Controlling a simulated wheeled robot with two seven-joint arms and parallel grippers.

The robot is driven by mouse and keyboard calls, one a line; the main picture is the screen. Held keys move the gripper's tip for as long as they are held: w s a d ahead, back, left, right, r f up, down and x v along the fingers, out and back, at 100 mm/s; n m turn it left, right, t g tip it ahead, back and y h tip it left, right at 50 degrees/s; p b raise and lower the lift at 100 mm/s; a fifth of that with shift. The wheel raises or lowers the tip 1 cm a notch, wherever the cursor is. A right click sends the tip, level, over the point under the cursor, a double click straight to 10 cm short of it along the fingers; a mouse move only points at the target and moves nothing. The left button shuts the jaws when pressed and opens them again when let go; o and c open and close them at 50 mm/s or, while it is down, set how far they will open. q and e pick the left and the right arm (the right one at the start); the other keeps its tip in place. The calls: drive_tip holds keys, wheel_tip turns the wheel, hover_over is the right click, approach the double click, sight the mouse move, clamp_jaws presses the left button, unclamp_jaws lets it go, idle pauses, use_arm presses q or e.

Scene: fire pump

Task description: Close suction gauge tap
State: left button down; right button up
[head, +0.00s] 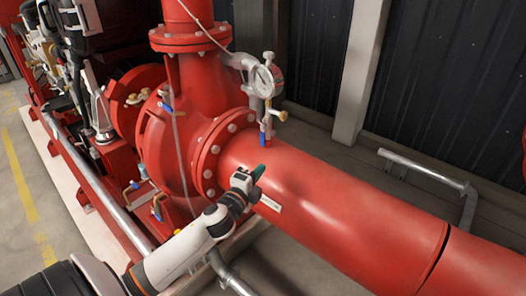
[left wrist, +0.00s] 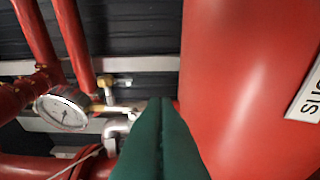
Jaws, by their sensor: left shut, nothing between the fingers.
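A round white pressure gauge (head: 264,80) stands above the large red suction pipe (head: 340,205) in the head view. Below it a small tap with a blue lever (head: 263,135) sits near the top of the pipe, and a brass fitting (head: 283,115) is beside it. My left gripper (head: 259,171) is shut and empty, just over the pipe, nearer the camera than the blue-levered tap and apart from it. In the left wrist view the green fingers (left wrist: 160,140) are together; a gauge (left wrist: 63,111) and metal fittings (left wrist: 118,128) show to their left. My right gripper is out of view.
The red pump casing (head: 178,150) with small blue-levered taps stands left of the pipe. A white label (head: 268,202) is on the pipe near my wrist. A grey handrail (head: 425,168) stands behind the pipe, before the dark wall.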

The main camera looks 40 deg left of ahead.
sight(263, 135)
use_arm(q)
drive_tip(key=shift+w, duration=0.15)
drive_tip(key=w, duration=0.3)
drive_tip(key=w+a, duration=0.1)
drive_tip(key=w, duration=0.2)
drive_tip(key=w+a, duration=0.1)
drive_tip(key=w, duration=0.3)
drive_tip(key=shift+p, duration=0.3)
drive_tip(key=shift+a, duration=1.8)
drive_tip(key=shift+a+f+m+b, duration=0.15)
drive_tip(key=shift+a+m+b, duration=0.05)
drive_tip(key=shift+m+b, duration=0.2)
